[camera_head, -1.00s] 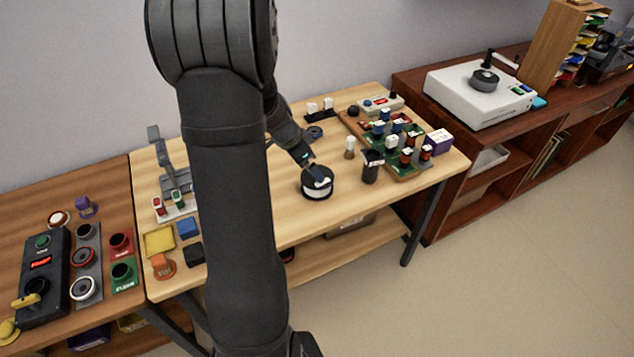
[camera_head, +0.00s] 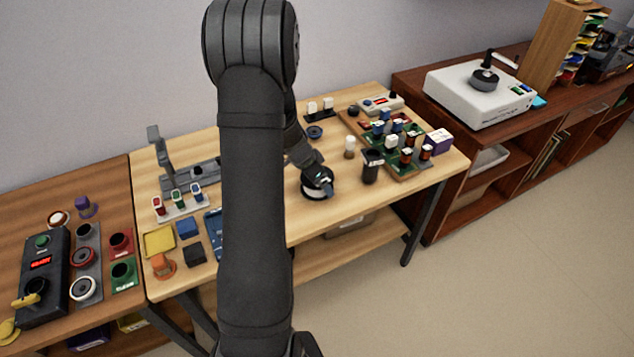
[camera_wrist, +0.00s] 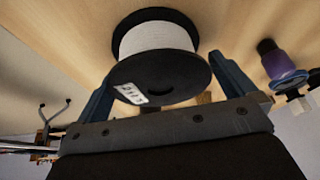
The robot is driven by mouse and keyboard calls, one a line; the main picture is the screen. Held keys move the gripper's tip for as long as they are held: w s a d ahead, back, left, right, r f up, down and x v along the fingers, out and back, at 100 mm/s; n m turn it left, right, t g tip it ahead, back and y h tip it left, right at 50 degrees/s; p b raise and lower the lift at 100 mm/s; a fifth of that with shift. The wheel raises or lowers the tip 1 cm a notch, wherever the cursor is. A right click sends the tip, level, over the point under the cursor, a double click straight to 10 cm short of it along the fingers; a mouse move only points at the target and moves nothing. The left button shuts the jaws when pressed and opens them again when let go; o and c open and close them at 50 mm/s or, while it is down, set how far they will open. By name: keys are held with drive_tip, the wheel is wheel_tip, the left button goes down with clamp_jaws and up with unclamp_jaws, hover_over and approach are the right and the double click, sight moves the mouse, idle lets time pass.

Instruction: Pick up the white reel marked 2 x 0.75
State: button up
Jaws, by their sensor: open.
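The reel (camera_head: 314,194) has black flanges and a white winding. It stands on the light wooden table, partly covered by my gripper (camera_head: 319,178) in the head view. In the wrist view, the reel (camera_wrist: 157,40) is close in front of my gripper (camera_wrist: 163,70), with a small white label on its near flange; I cannot read its print surely. My gripper is open, with one blue finger on either side of the reel's near flange. I cannot tell whether either finger touches it.
A dark cup (camera_head: 371,166) and a small white-topped bottle (camera_head: 350,147) stand right of the reel. A green board (camera_head: 407,170) with several coloured parts lies farther right. The table in front of the reel is clear.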

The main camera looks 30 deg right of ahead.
drive_tip(key=c, duration=0.9)
drive_tip(key=shift+r, duration=0.1)
